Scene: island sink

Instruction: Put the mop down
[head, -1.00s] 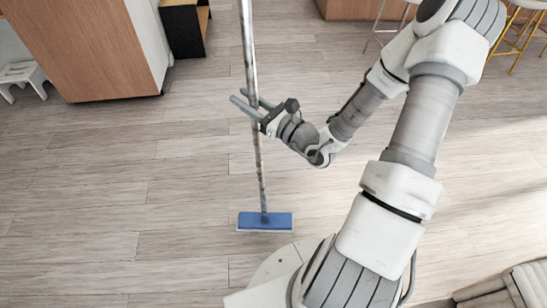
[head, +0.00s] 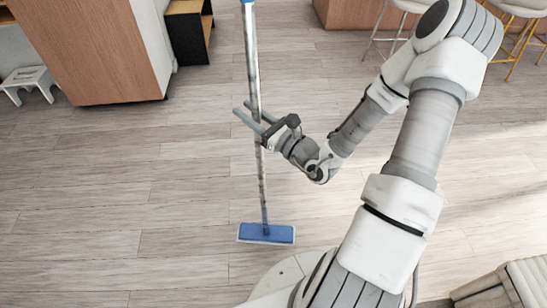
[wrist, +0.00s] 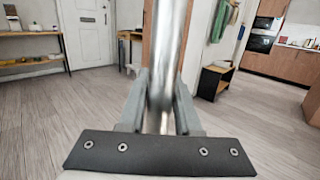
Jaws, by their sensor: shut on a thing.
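The mop has a long metal pole (head: 252,62) and a flat blue head (head: 266,233). It stands nearly upright in the head view, with the blue head low, at or close to the floor; I cannot tell if it touches. My gripper (head: 254,118) is shut on the pole around its middle. In the wrist view, the pole (wrist: 168,60) runs up between the two fingers of my gripper (wrist: 160,100). The mop head is out of the wrist view.
Wooden floor (head: 120,190) lies open around the mop. A wood-sided cabinet (head: 95,50) and a black shelf unit (head: 188,35) stand at the back left, near a white step stool (head: 30,82). Stools (head: 400,15) are at the back right. A cushioned seat (head: 520,285) is at the lower right.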

